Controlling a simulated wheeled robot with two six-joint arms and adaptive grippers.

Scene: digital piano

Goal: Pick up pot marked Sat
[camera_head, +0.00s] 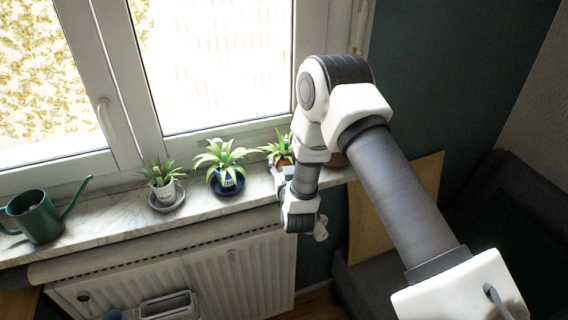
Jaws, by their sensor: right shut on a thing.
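Three potted plants show in a row on the marble windowsill. The left one is in a white pot (166,192) on a grey saucer, the middle one in a blue pot (228,184) in a blue dish. Both carry small labels, too small to read surely. The third plant (278,147) has a brownish pot (283,163), partly hidden by my right gripper (284,174). The right gripper is shut on this pot at the sill's right part; its fingers are mostly hidden, and no label shows on that pot. My left gripper is out of view.
A green watering can (38,216) stands at the sill's left end. A brown rounded thing (338,159), perhaps another pot, shows partly behind my right arm. The window (218,60) stands behind the sill and a white radiator (230,268) below it.

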